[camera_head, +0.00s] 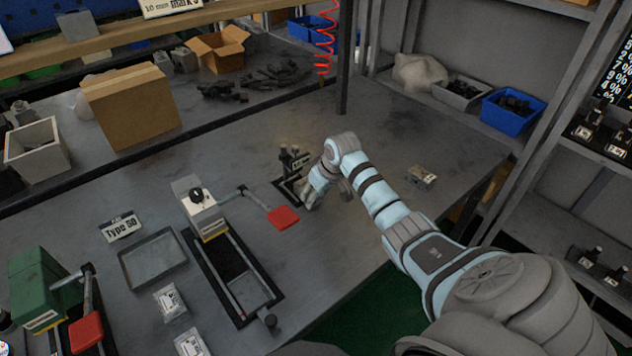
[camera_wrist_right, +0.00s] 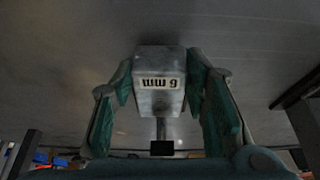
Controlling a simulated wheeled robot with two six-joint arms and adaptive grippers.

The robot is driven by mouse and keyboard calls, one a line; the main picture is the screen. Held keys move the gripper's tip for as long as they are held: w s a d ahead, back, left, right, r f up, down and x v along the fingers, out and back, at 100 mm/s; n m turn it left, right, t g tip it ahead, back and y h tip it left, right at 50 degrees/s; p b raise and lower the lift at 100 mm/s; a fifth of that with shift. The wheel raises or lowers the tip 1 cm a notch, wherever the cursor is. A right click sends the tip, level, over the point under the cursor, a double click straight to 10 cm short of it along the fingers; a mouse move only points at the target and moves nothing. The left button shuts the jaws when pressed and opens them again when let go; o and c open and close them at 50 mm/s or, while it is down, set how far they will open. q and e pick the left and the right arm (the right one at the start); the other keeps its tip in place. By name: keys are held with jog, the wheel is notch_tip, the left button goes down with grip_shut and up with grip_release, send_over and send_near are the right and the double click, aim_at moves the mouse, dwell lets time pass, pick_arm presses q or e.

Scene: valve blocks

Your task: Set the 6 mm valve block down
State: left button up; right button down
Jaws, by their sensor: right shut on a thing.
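The 6 mm valve block (camera_wrist_right: 160,82) is a grey metal block with a white "6 mm" label, upside down in the right wrist view. Its thin stem and black knob (camera_wrist_right: 162,148) point back toward my palm. My right gripper (camera_wrist_right: 162,85) is shut on it, with green-padded fingers on both sides. My left gripper is not in view.
A small labelled block (camera_head: 420,177) lies to the right on the table. The table between gripper and small block is partly covered by my arm.

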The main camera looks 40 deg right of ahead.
jog(key=shift+f, duration=0.1)
dwell(0.5)
jog(key=c, duration=0.8)
grip_release()
jog(key=shift+c, duration=0.2)
jog(key=shift+f, duration=0.1)
jog(key=v, duration=1.2)
